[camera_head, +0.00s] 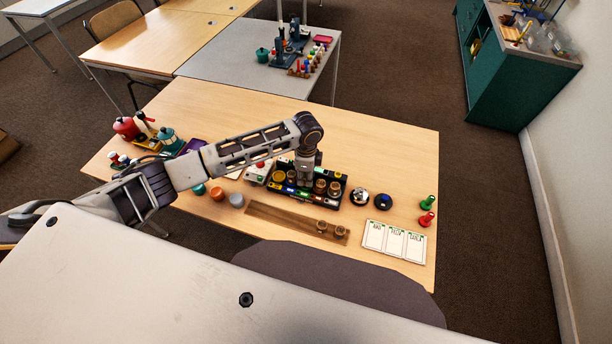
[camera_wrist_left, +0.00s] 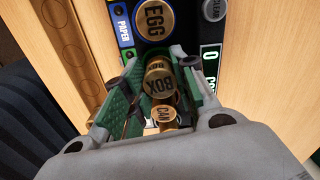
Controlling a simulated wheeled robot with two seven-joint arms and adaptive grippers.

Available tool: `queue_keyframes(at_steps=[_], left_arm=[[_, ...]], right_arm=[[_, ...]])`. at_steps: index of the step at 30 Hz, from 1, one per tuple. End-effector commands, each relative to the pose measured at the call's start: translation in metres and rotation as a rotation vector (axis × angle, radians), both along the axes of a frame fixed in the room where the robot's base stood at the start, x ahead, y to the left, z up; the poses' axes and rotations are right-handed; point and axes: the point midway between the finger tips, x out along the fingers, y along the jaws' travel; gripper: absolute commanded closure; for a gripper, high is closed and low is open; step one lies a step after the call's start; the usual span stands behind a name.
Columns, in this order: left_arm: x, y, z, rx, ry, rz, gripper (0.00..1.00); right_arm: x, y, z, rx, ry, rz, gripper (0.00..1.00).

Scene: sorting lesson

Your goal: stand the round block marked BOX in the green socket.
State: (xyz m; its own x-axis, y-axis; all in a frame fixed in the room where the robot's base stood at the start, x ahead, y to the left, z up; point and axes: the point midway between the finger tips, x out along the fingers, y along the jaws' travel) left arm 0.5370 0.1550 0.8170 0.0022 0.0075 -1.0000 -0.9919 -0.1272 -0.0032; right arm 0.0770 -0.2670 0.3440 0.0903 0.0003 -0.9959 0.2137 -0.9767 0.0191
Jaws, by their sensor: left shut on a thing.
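My left gripper (camera_head: 304,181) is over the black rack (camera_head: 275,187) in the head view. In the left wrist view, its green-padded fingers stand on both sides of a round gold block marked BOX (camera_wrist_left: 160,86) and are shut on it. A block marked CAN (camera_wrist_left: 164,118) shows just below BOX in that picture, and a block marked EGG (camera_wrist_left: 153,17) shows above it. I cannot pick out the green socket for certain, since the hand and blocks cover part of the rack. Whether BOX touches the rack is not clear. My right gripper is not in view.
A wooden strip (camera_head: 275,214) with two round blocks lies in front of the rack. White cards (camera_head: 393,241), a silver dome (camera_head: 358,196) and a dark blue-topped disc (camera_head: 383,201) are to the right. Teal, orange and grey pieces stand to the left. The table's back right is clear.

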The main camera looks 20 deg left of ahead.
Motion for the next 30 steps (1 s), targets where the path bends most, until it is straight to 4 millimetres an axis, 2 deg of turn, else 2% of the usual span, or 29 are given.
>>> queue_keyframes(at_steps=[6,30], left_arm=[[0.0001,0.0001,-0.005,0.0,0.0,0.0,0.89],[-0.0001,-0.0001,-0.0043,0.0,0.0,0.0,0.89]], right_arm=[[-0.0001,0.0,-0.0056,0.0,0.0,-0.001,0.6],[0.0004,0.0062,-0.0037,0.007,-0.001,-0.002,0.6]])
